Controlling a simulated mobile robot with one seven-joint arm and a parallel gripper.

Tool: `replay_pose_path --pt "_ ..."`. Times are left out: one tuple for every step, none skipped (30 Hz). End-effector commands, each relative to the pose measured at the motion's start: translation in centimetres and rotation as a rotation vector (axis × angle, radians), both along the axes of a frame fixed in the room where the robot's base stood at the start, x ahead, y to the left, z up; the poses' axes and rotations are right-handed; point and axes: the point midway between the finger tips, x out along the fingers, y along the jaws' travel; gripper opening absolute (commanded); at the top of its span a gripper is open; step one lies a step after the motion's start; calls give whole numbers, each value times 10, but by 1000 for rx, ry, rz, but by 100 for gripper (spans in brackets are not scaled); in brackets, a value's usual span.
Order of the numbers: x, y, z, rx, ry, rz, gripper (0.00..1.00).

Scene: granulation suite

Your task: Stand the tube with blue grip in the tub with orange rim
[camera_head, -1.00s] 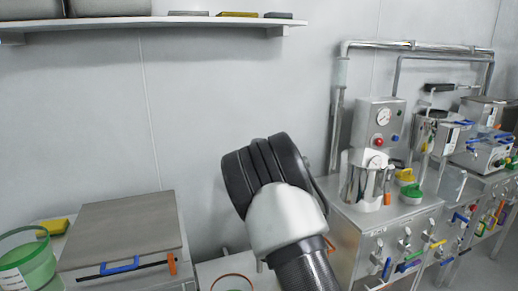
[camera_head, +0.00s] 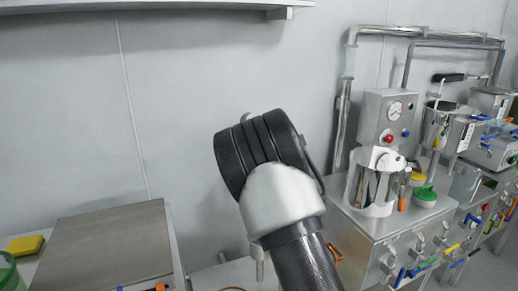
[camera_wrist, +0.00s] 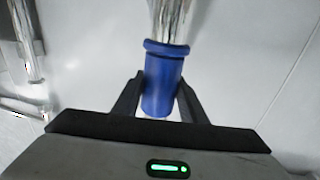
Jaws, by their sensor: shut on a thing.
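The tube with blue grip (camera_wrist: 163,90) is held in my gripper (camera_wrist: 161,82) in the wrist view. The fingers are shut on the blue sleeve from both sides, and the tube's shiny body runs up out of the picture. In the head view my arm hides the gripper and most or all of the tube. Only a sliver of an orange rim (camera_head: 232,289), apparently the tub with orange rim, shows at the bottom edge, left of my arm. The rest of that tub is out of view.
A steel-topped box (camera_head: 105,245) stands at lower left, beside a yellow block (camera_head: 25,245) and a green-rimmed container (camera_head: 8,272). A steel cabinet (camera_head: 385,235) with a metal vessel and gauge unit is at right. A shelf (camera_head: 200,5) runs along the wall above.

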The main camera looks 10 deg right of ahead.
Motion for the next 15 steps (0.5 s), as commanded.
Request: replay_pose_path --pt "-4 4 4 1 -3 1 0" --pt "-7 5 4 1 -2 1 0" --pt "-11 8 4 0 -2 2 0" --pt "-14 10 4 0 -2 2 0" --pt "-17 11 4 0 -2 1 0" --pt "-21 14 4 1 -2 1 0" --pt "-24 16 4 1 -1 1 0" --pt "-27 18 3 1 -1 1 0" --pt "-31 21 4 1 -2 2 0" --pt "-34 22 4 1 -2 1 0" --pt "-37 24 4 0 -1 0 0" --pt "-41 27 4 0 -1 1 0" --pt "-44 29 4 0 -1 2 0" --pt "-47 31 4 0 -2 2 0" --pt "-50 33 4 1 -2 0 0"
